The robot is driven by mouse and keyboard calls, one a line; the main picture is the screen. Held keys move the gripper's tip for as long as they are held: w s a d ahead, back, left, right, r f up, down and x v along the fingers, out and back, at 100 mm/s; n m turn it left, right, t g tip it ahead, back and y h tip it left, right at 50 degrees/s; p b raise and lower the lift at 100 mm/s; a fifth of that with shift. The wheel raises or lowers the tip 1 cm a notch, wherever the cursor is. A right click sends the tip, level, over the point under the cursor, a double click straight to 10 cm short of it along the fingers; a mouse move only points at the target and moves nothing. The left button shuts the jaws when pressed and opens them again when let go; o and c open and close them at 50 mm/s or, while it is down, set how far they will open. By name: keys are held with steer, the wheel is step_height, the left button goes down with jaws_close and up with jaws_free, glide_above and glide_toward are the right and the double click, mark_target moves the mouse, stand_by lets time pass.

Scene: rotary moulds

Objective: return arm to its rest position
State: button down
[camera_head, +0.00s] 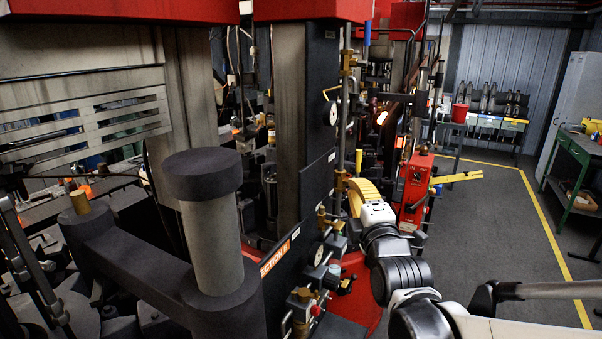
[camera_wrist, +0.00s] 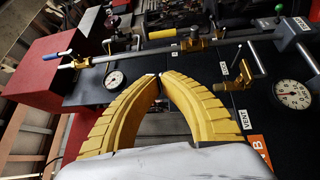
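My gripper (camera_head: 352,182) has yellow ribbed fingers and shows right of centre in the head view, at the end of my grey and black arm. It is beside the machine's dark front panel (camera_head: 318,120). In the wrist view the two curved fingers of my gripper (camera_wrist: 160,76) come together at their tips, with nothing seen between them. Behind them are the panel's pipes, a left gauge (camera_wrist: 115,80) and a right gauge (camera_wrist: 291,94). From these views I cannot tell if the fingers touch the panel.
A red cabinet (camera_head: 415,190) with a yellow lever (camera_head: 458,178) stands just beyond my gripper. Open floor (camera_head: 500,230) with a yellow line lies to the right, before a green workbench (camera_head: 574,170).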

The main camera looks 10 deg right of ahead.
steer(key=s+f+m+g+b, duration=0.6)
steer(key=s+f+m, duration=0.3)
steer(key=s+f, duration=0.3)
steer(key=s+a+f+m+g+b, duration=0.1)
steer(key=s+f+m+g+b, duration=0.5)
steer(key=f, duration=1.3)
steer(key=s+m+b, duration=0.1)
steer(key=s+m, duration=0.2)
steer(key=s, duration=0.3)
steer(key=shift+s+a+y, duration=0.3)
